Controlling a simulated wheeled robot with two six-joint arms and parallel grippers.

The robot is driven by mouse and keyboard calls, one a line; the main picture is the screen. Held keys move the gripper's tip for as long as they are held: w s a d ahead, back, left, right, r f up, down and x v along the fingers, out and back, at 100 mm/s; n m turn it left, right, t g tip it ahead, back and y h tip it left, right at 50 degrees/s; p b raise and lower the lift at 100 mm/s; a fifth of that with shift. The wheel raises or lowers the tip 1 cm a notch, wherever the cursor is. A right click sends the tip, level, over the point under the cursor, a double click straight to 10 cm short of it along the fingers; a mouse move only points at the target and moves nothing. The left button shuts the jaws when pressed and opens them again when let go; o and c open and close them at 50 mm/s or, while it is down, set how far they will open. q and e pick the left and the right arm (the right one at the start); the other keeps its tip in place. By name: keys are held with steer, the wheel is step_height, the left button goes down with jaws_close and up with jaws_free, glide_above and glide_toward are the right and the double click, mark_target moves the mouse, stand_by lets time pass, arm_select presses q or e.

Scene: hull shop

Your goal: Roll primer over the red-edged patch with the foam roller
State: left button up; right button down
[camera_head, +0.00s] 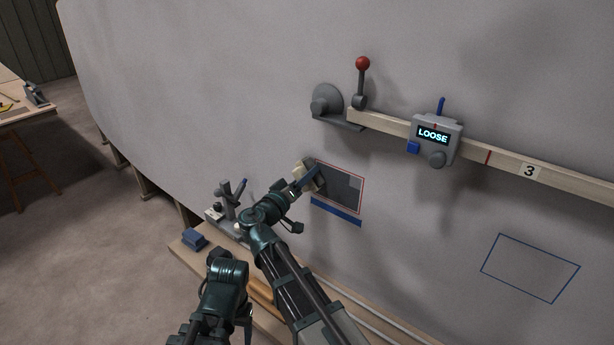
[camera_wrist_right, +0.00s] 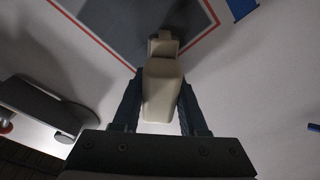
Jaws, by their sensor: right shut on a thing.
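The red-edged patch (camera_head: 345,190) is on the grey hull wall, its inside in darker and lighter grey areas. Its red border and grey face show at the top of the right wrist view (camera_wrist_right: 110,28). My right gripper (camera_head: 306,180) is at the patch's left edge, shut on a cream tool that I take for the foam roller (camera_wrist_right: 162,92). The fingers hold the tool at its sides. Its narrower far end lies over the patch's corner in the wrist view; whether it touches the wall I cannot tell. My left gripper is not seen.
A blue strip (camera_head: 336,210) lies under the patch. Above, a wooden rail (camera_head: 385,125) carries a box reading LOOSE (camera_head: 436,138), near a red-knobbed lever (camera_head: 362,80). A blue outlined area (camera_head: 530,268) is at right. A blue block (camera_head: 194,238) sits on the wooden ledge below.

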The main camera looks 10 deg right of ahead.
steer(key=shift+s+a, duration=0.1)
steer(key=shift+s+a, duration=0.3)
steer(key=shift+a, duration=0.1)
stand_by(0.4)
